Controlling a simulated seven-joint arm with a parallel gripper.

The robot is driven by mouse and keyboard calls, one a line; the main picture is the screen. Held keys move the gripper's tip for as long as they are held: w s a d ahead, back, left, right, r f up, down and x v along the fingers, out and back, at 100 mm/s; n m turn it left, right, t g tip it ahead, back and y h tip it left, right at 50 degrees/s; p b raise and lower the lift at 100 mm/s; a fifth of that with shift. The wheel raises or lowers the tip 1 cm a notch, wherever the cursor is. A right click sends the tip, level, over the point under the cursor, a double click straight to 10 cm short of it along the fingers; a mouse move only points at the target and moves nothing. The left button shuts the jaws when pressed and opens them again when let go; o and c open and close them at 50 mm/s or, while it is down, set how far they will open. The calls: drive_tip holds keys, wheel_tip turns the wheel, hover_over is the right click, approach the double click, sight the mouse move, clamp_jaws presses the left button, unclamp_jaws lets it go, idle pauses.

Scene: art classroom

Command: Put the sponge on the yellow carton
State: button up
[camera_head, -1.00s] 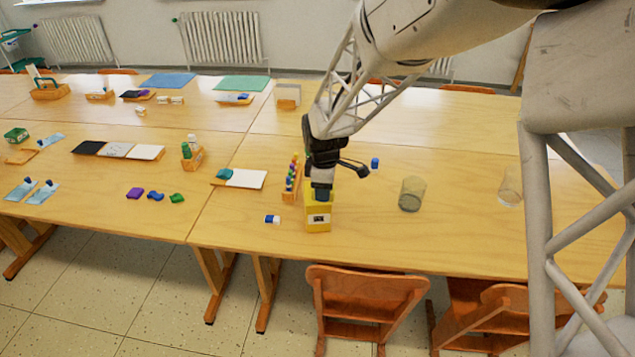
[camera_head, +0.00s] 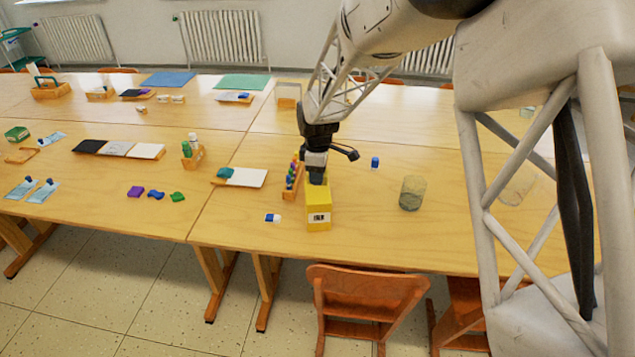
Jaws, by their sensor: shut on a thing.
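My gripper (camera_head: 317,178) points down at the back part of the carton's top. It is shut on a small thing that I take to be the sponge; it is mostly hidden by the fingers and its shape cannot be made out. I cannot tell whether it touches the carton. The front part of the carton's top shows bare.
A rack of coloured bottles (camera_head: 293,178) stands close left of the carton. A blue-and-white block (camera_head: 272,218) lies at its front left. A blue block (camera_head: 375,162) and a glass beaker (camera_head: 411,193) stand to the right. An orange chair (camera_head: 368,295) is below the table edge.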

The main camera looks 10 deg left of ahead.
drive_tip(key=shift+f, duration=1.75)
drive_tip(key=shift+f, duration=0.1)
drive_tip(key=o, duration=0.9)
wheel_tip(320, 180, up, 12)
drive_tip(key=shift+r, duration=0.1)
